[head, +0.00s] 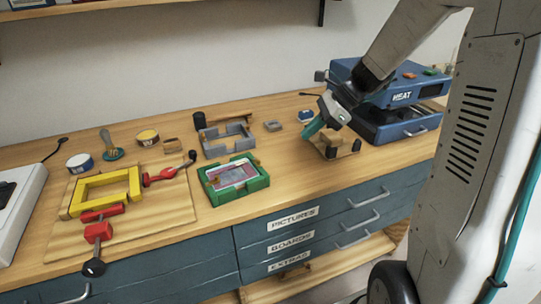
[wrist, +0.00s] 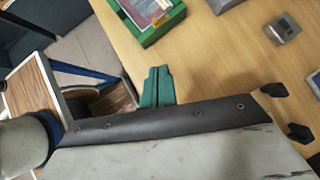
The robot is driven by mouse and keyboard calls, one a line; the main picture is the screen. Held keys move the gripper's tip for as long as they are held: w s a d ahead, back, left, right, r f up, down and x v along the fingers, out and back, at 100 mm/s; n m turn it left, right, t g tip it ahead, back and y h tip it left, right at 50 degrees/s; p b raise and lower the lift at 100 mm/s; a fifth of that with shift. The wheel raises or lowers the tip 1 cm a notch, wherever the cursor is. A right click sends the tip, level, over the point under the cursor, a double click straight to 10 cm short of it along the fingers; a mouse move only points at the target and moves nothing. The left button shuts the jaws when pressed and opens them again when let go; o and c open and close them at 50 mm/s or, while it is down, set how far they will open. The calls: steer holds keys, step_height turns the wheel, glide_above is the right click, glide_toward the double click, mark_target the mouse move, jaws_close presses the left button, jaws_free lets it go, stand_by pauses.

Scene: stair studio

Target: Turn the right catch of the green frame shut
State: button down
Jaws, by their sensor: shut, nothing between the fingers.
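The green frame (head: 262,184) lies flat on the wooden bench and holds a pinkish picture. Small tan pieces show on its left and right edges; the one at the right (head: 256,162) looks like a catch, but I cannot tell how it is turned. In the wrist view part of the green frame (wrist: 151,37) shows at the top, cut off by the picture edge. My gripper (head: 308,134) has teal fingers, shut and empty, above the bench to the right of the frame and apart from it. The shut fingers also show in the wrist view (wrist: 158,70).
A blue heat press (head: 385,112) stands at the right, with a small wooden stand (head: 338,152) beside my gripper. A grey frame (head: 213,151) lies behind the green one. A yellow frame (head: 75,198) with red clamps (head: 98,232) is at left. Bench between green frame and gripper is clear.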

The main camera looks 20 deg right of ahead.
glide_toward(256, 161)
steer(key=s+f, duration=0.1)
steer(key=s+d+f, duration=0.1)
steer(key=f, duration=0.1)
steer(key=shift+s+d+f, duration=0.1)
steer(key=shift+s+f, duration=0.1)
steer(key=a, duration=0.2)
steer(key=w+a, duration=0.1)
steer(key=shift+w+a+f, duration=0.1)
steer(key=shift+f, duration=0.3)
steer(key=shift+w+a, duration=0.2)
steer(key=shift+a, duration=0.2)
steer(key=shift+d, duration=0.1)
